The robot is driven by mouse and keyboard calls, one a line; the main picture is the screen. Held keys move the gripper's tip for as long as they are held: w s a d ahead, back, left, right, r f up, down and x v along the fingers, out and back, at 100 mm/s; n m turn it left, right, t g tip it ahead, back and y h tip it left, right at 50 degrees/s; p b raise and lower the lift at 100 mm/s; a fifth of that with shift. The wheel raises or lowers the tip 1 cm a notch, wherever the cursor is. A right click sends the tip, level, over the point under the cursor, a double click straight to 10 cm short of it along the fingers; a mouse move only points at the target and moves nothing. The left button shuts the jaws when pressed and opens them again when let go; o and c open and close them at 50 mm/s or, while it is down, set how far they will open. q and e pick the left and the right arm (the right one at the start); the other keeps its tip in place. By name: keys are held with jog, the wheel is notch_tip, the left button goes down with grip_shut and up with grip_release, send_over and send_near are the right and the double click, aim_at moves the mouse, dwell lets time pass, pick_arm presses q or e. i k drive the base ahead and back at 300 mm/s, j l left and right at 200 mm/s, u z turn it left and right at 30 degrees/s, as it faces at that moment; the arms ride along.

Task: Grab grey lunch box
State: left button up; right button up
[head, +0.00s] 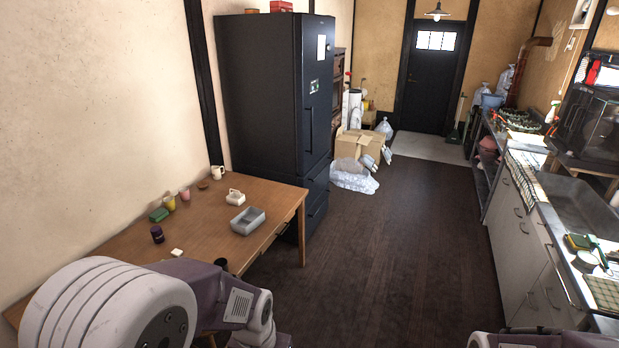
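A grey open rectangular box (248,220), which looks like the lunch box, sits on the wooden table (205,230) near its right edge. It appears empty. My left arm crosses the lower left in front of the table, and its gripper is not visible. Only a small part of my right arm shows at the bottom right edge, and its gripper is out of view.
Near the box are a white container (235,197), a white mug (217,172), a green block (159,215), and a dark jar (157,234). A black fridge (275,110) stands behind the table. A counter (535,240) lines the right. The dark floor (400,240) between is clear.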

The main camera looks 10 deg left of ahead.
aim_at(245, 222)
jog(key=i+u, duration=0.3)
jog(key=i, duration=0.3)
jog(key=i+l+u, duration=0.35)
jog(key=i, duration=0.25)
jog(key=i+j+u, duration=0.25)
jog(key=u, duration=0.25)
jog(key=i+u, duration=0.8)
jog(key=u, duration=0.15)
jog(key=i+u, duration=0.1)
jog(key=u, duration=0.35)
